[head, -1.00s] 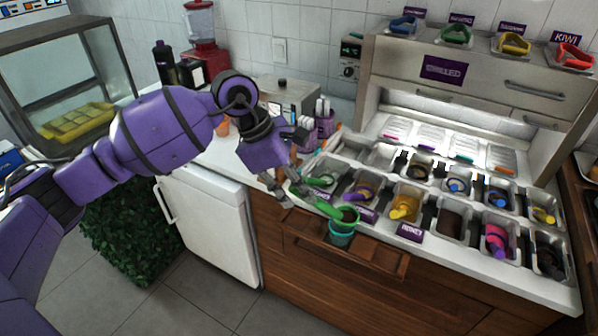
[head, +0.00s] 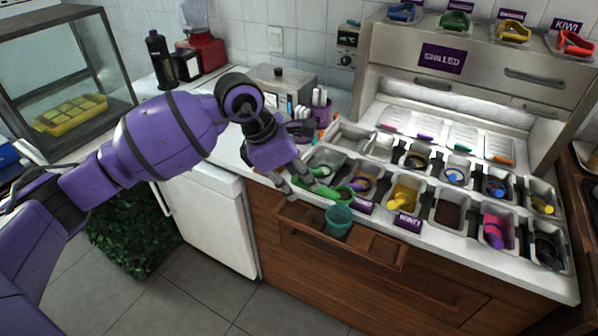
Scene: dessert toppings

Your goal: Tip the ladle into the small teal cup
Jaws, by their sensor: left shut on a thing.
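The small teal cup (head: 339,221) stands upright in a wooden tray on the cabinet front, below the counter edge. My left gripper (head: 298,183) is shut on the handle of the green ladle (head: 316,188), above the counter's front edge. The ladle's bowl (head: 344,194) shows just behind and above the cup's rim in the head view, apart from it or nearly so. I cannot tell what is in the bowl or the cup. My right gripper is not in view.
The wooden tray (head: 290,216) juts out from the cabinet. Several metal topping bins with coloured ladles line the counter to the right, near a honey label (head: 407,222). A purple holder (head: 322,113) and a steel box (head: 282,86) stand behind my gripper.

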